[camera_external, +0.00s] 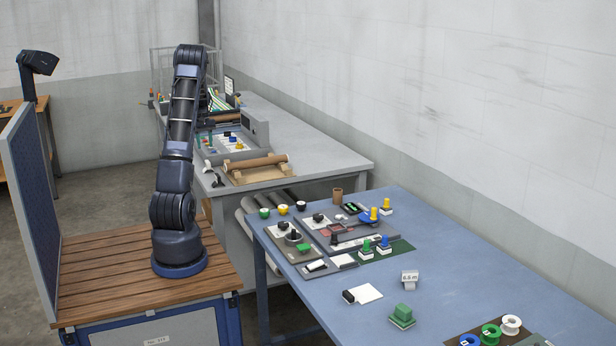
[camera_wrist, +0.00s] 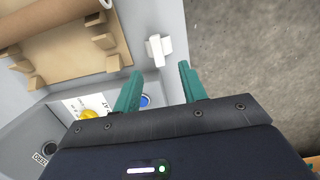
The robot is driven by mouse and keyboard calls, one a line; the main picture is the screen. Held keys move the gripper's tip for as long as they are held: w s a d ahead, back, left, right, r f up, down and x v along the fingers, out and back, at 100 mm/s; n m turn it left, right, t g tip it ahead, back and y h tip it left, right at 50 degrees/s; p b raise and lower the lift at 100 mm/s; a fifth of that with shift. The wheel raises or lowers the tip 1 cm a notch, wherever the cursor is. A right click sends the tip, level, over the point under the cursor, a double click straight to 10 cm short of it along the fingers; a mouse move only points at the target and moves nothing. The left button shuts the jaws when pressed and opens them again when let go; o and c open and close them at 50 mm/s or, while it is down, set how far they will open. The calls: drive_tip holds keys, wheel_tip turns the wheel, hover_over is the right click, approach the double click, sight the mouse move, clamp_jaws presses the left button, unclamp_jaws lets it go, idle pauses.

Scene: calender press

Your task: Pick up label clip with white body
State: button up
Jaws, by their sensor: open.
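A small white clip-like piece (camera_wrist: 158,47) lies on the grey bench top near its edge in the wrist view. It looks like the label clip with white body.
A brown cradle (camera_wrist: 75,50) stands left of the white piece. A yellow knob (camera_wrist: 88,113) and a blue knob (camera_wrist: 146,100) are close by the left finger. Bare floor (camera_wrist: 245,55) lies beyond the bench edge. A blue table (camera_external: 470,265) with several small parts stands at right.

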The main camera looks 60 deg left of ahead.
sight(208, 161)
drive_tip(key=f, duration=0.5)
drive_tip(key=shift+d, duration=0.3)
drive_tip(key=shift+w+d+f, duration=0.1)
drive_tip(key=shift+w+f, duration=0.05)
drive_tip(key=shift+f, duration=1.1)
drive_tip(key=shift+w+d+f, duration=0.1)
drive_tip(key=shift+f, duration=1.15)
clamp_jaws()
